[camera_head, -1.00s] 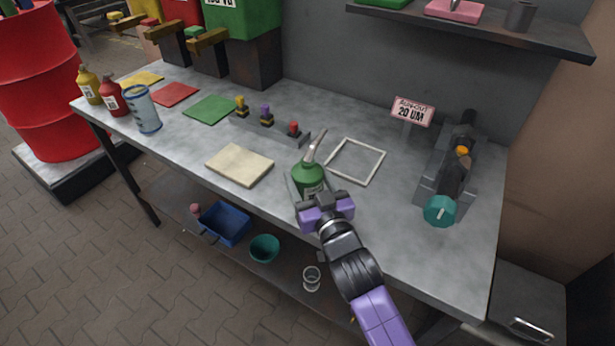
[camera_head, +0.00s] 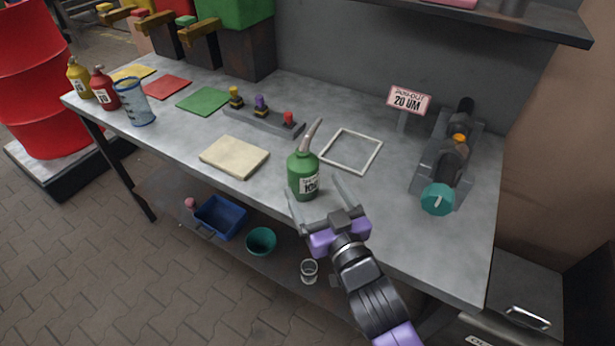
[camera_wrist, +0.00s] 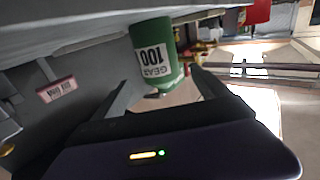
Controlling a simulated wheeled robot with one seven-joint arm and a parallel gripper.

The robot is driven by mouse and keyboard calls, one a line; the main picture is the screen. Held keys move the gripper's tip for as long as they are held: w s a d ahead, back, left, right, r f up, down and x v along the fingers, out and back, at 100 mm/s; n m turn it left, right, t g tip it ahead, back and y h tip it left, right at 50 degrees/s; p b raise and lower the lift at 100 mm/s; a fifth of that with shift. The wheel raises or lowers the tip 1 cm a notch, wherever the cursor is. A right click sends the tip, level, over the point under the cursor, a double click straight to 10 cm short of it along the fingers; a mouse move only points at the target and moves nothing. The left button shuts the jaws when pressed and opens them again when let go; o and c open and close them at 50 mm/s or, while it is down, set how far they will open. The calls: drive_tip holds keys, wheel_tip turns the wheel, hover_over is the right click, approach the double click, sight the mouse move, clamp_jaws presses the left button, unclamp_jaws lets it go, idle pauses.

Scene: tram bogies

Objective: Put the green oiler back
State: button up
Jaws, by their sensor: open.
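The green oiler (camera_head: 303,177) stands upright on the grey workbench, near its front edge, its grey spout tilted up to the right. Its label reads 100 in the wrist view (camera_wrist: 152,55), where it appears upside down. My gripper (camera_head: 316,190) is open and empty at the bench's front edge, its fingers reaching toward the oiler, with the oiler slightly left of the gap. The green mat (camera_head: 203,101) lies bare farther back left, between the red mat (camera_head: 167,87) and the rack of small stoppers.
A beige pad (camera_head: 234,157) lies left of the oiler, and a white square frame (camera_head: 374,162) lies behind right. The stopper rack (camera_head: 262,122) stands behind. A dark machine with a teal knob (camera_head: 437,199) is at right. Yellow and red bottles and a blue mesh cup (camera_head: 134,103) stand at left.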

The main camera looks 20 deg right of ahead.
drive_tip(key=shift+s, duration=2.15)
drive_tip(key=shift+a, duration=0.1)
drive_tip(key=s+f+g+y, duration=0.1)
drive_tip(key=s+f, duration=0.2)
drive_tip(key=s, duration=0.6)
drive_tip(key=s+f+g, duration=0.1)
drive_tip(key=s+f, duration=0.2)
drive_tip(key=s, duration=0.5)
drive_tip(key=s+r+g, duration=0.1)
drive_tip(key=s+r, duration=0.1)
drive_tip(key=s, duration=1.2)
drive_tip(key=shift+s+d+r+n, duration=0.3)
drive_tip(key=shift+s+r, duration=0.05)
drive_tip(key=shift+r, duration=0.05)
